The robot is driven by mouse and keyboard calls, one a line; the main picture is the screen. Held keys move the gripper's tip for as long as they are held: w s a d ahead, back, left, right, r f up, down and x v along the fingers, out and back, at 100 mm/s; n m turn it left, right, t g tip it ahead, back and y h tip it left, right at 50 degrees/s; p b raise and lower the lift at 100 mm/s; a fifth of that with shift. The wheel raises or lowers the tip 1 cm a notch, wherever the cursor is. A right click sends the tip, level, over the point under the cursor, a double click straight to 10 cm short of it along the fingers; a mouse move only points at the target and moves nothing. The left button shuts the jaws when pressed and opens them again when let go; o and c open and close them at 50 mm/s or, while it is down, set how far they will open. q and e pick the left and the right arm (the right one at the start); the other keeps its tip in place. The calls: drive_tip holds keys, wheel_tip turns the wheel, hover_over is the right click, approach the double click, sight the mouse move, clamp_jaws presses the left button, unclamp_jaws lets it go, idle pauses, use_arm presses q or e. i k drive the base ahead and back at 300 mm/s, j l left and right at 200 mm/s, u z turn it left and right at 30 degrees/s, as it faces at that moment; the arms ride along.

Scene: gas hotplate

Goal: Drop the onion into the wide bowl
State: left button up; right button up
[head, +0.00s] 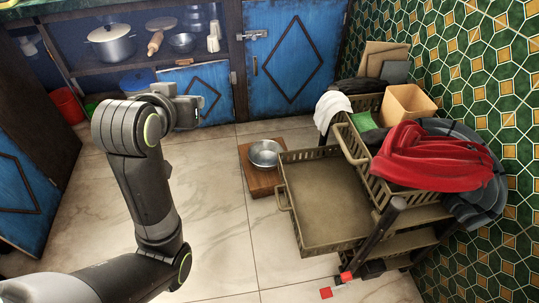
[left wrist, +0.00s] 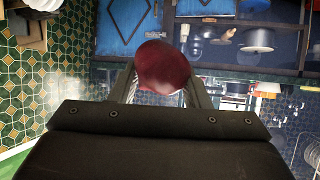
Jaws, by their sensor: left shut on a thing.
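A dark red onion (left wrist: 165,66) is held between the two fingers of my left gripper (left wrist: 163,82) in the left wrist view. In the head view my left arm reaches up from the lower left. Its wrist end is in front of the blue cabinets, and the fingers and the onion cannot be made out there. A wide metal bowl (head: 264,153) sits on a wooden board (head: 259,182) on the floor, to the right of and lower in the picture than my left wrist. The bowl looks empty. My right gripper is not in view.
A wheeled cart with an open basket drawer (head: 325,205) stands right of the bowl, with a red cloth (head: 430,160) and boxes on it. A shelf holds a pot (head: 111,43) and a smaller metal bowl (head: 182,41). A red bucket (head: 67,105) stands left. The tiled floor is mostly clear.

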sight(264, 164)
drive_tip(key=j+z, duration=0.1)
drive_tip(key=z, duration=0.3)
drive_tip(key=i+j+z, duration=0.1)
drive_tip(key=z, duration=0.25)
drive_tip(key=j+z, duration=0.15)
drive_tip(key=z, duration=0.25)
drive_tip(key=j+z, duration=0.15)
drive_tip(key=z, duration=0.2)
drive_tip(key=j+z, duration=0.15)
drive_tip(key=j, duration=0.35)
drive_tip(key=j+z, duration=0.2)
drive_tip(key=j, duration=0.25)
drive_tip(key=k+j+z, duration=0.15)
drive_tip(key=j, duration=0.35)
drive_tip(key=k+j+z, duration=0.2)
drive_tip(key=j, duration=0.25)
drive_tip(key=j+z, duration=0.15)
drive_tip(key=j, duration=0.3)
drive_tip(key=k+j, duration=0.1)
drive_tip(key=j, duration=0.2)
drive_tip(key=k+j, duration=0.1)
drive_tip(key=j, duration=0.15)
